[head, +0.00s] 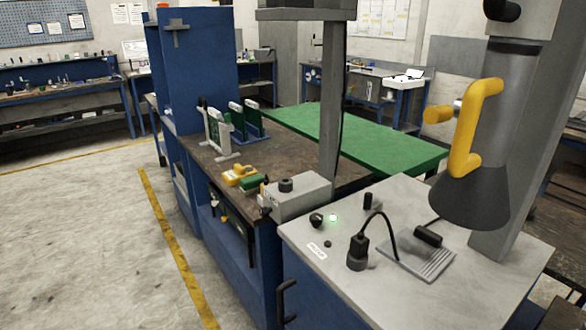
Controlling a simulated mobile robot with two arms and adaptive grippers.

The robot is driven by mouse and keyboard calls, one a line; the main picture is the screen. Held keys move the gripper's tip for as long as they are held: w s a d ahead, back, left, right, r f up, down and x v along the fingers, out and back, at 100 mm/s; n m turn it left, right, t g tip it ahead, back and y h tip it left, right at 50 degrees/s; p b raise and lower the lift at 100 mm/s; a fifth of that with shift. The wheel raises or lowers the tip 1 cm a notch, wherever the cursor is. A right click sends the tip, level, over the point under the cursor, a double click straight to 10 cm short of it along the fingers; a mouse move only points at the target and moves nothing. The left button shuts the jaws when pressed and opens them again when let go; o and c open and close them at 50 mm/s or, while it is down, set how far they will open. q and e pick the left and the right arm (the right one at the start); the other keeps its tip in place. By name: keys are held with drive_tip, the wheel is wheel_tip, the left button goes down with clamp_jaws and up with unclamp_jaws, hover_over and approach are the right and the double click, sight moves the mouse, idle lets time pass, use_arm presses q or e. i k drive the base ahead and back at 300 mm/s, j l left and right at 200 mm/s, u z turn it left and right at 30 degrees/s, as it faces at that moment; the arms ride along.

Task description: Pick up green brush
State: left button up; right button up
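A small green object (251,182) lies on the brown workbench top, close against a yellow object (235,174). It may be the green brush, but it is too small here to make out bristles or a handle. A grey box-shaped machine base stands just to its right.
A grey-topped cabinet (320,285) and a yellow-handled arm (473,128) fill the right. Floor (80,240) at left is clear.

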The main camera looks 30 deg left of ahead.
sight(251, 184)
drive_tip(key=u, duration=1.2)
